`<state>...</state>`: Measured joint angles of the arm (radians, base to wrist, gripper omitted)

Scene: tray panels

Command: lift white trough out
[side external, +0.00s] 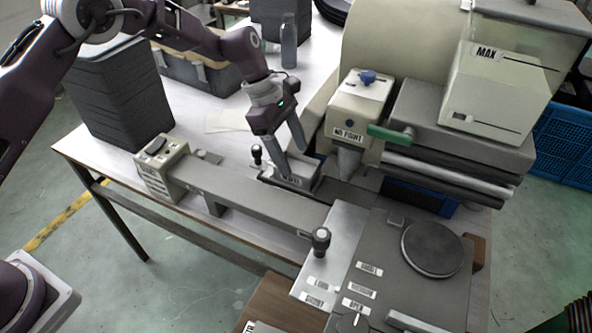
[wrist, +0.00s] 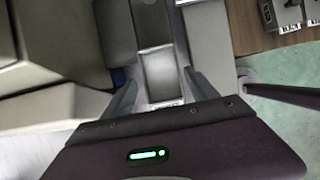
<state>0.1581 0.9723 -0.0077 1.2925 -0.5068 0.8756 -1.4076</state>
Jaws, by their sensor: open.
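In the wrist view the trough (wrist: 160,72) lies between the two fingers and looks empty. My gripper (side external: 291,160) is open and points down at the trough, one finger at each side. In the wrist view my gripper (wrist: 160,92) has its fingers spread along the trough's sides. I cannot tell whether the fingers touch its walls.
The "NO POINT" machine head (side external: 347,120) with a blue knob and green handle stands close to the right. A grey rail (side external: 255,200) runs in front, with a black-knobbed lever (side external: 257,157) near the trough. A bottle (side external: 289,42) and dark crates (side external: 115,90) stand behind and left.

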